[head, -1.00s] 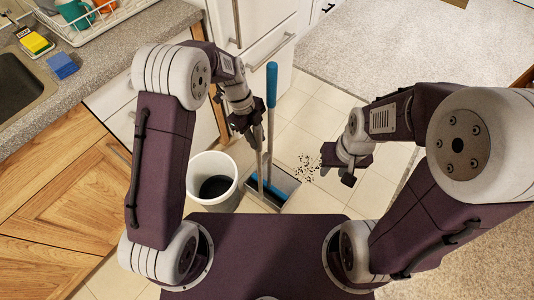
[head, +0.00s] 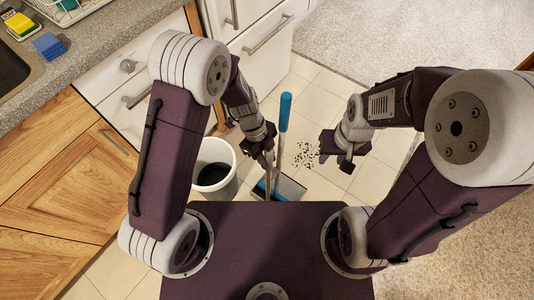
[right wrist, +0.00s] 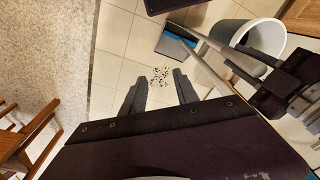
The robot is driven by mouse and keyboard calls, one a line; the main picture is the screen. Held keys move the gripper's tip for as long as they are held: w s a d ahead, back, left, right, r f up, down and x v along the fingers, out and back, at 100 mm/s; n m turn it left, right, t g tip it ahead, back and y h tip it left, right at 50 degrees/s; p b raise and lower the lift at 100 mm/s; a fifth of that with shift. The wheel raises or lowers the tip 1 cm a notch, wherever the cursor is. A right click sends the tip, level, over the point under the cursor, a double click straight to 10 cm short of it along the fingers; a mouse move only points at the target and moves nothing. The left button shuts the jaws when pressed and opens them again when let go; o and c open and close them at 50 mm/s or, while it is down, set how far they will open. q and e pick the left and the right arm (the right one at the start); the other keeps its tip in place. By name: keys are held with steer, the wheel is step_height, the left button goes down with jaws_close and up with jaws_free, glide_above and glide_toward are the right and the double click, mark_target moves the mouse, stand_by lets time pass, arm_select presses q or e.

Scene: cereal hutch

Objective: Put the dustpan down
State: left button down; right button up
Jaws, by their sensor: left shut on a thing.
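The grey dustpan (head: 291,188) is low over or on the tiles, just in front of my base; whether it touches the floor I cannot tell. It also shows in the right wrist view (right wrist: 174,46), with a blue edge beside it. My left gripper (head: 267,158) is shut on the dustpan's upright handle. A broom pole with a blue grip (head: 285,112) stands close beside that handle, its lower end at the pan. My right gripper (head: 346,165) is empty, its two fingers spread apart in the right wrist view (right wrist: 160,91).
A white bin (head: 230,186) with a dark inside stands left of the dustpan. Dark crumbs (head: 305,154) lie on the tiles to its right. White drawers (head: 262,45) and wooden cabinets (head: 50,195) bound the left. Open tile lies around the crumbs, carpet (head: 395,35) beyond.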

arm_select(q)
steer(key=shift+f, duration=0.45)
steer(key=shift+r, duration=0.1)
steer(key=c, duration=1.2)
jaws_free()
steer(key=shift+o, duration=0.2)
steer(key=shift+r, duration=0.15)
steer(key=p+v, duration=0.3)
steer(key=v, duration=0.8)
steer(key=shift+r, duration=0.3)
